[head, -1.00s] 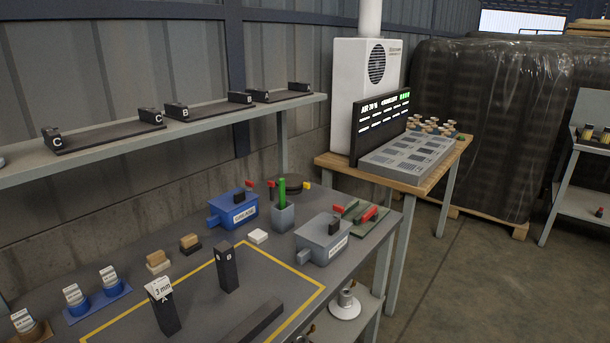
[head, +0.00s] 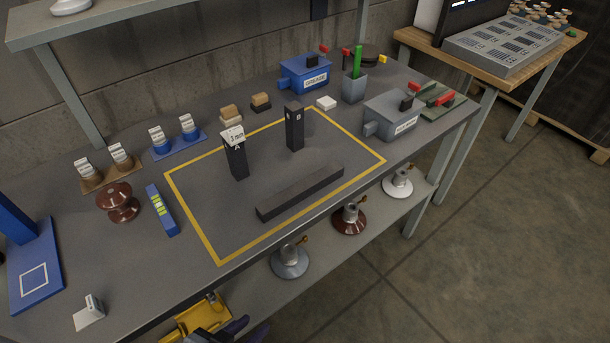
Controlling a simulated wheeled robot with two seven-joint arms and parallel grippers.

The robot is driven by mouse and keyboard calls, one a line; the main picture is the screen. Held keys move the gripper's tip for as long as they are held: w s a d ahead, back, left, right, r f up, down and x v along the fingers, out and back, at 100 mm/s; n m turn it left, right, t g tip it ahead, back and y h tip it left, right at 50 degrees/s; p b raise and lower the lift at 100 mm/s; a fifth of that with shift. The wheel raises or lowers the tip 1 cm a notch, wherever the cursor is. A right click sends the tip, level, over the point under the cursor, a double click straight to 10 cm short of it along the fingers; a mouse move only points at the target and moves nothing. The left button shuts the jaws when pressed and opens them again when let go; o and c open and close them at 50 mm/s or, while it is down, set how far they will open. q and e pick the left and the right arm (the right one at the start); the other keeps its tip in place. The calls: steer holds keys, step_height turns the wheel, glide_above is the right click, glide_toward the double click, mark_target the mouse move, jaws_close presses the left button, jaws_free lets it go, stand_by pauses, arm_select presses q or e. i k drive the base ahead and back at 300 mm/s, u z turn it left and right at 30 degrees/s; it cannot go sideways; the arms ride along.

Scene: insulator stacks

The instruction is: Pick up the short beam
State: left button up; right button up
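A dark grey beam (head: 301,193) lies flat and slanted near the front of the yellow-taped area on the bench; it is the only lying beam in view. Behind it two dark posts stand upright and apart from it: post A (head: 237,162), with a white "3 mm" tag on top, and post B (head: 295,129). A partly cut-off yellow and dark shape shows at the bottom edge, below the bench front; I cannot tell whether my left gripper is part of it. No gripper touches the beam. My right gripper is not in view.
The bench (head: 345,138) has a blue box (head: 305,73), a grey box (head: 389,115) and a green-pen cup (head: 354,88) behind and right. A brown insulator (head: 118,203) and blue stand (head: 37,265) are left. The taped area's left part is clear.

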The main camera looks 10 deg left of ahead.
mark_target(268, 210)
steer(key=z, duration=1.9)
steer(key=i, duration=1.05)
steer(key=u, duration=3)
